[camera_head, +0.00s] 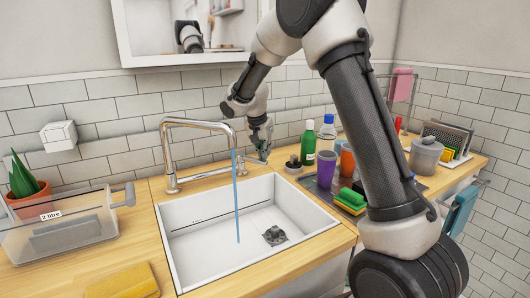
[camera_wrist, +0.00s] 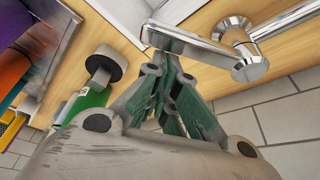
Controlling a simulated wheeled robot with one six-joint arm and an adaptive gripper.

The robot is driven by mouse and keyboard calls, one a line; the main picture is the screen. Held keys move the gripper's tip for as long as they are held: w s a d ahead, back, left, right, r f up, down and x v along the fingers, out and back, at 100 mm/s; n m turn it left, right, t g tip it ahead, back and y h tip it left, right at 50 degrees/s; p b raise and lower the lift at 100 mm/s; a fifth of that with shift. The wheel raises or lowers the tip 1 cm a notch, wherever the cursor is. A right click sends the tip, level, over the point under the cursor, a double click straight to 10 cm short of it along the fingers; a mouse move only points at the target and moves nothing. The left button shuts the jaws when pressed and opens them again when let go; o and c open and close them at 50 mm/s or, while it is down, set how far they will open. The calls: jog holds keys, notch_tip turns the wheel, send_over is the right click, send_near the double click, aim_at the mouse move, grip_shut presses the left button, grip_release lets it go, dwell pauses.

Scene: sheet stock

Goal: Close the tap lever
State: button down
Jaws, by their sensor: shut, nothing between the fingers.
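The chrome tap (camera_head: 200,125) stands behind the white sink (camera_head: 184,250), and a blue stream of water (camera_head: 237,200) runs from its spout into the basin. The tap lever (camera_head: 255,161) is at the right end of the tap, partly hidden by my gripper (camera_head: 264,152). In the wrist view the chrome lever (camera_wrist: 195,46) reaches left from the tap body (camera_wrist: 250,66). My gripper's green fingers (camera_wrist: 168,48) are shut and empty, with their tips at the lever's free end. I cannot tell whether they touch it.
A green bottle (camera_head: 308,143), a purple cup (camera_head: 325,168) and sponges (camera_head: 350,201) stand right of the sink. A dark-topped round item (camera_wrist: 106,64) is close beside my gripper. A clear bin (camera_head: 50,243) and a potted plant (camera_head: 26,195) are at the left.

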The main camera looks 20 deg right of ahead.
aim_at(261, 161)
jog(key=s+a+m, duration=0.1)
jog(key=s+m+g, duration=0.1)
jog(key=m, duration=0.1)
jog(key=s+a+m, duration=0.1)
jog(key=m, duration=0.1)
jog(key=shift+s+a+h, duration=0.15)
jog(key=shift+a+h, duration=0.15)
jog(key=shift+h, duration=0.1)
jog(key=shift+s+a+m+g, duration=0.3)
jog(key=shift+a, duration=0.1)
jog(key=shift+d, duration=0.1)
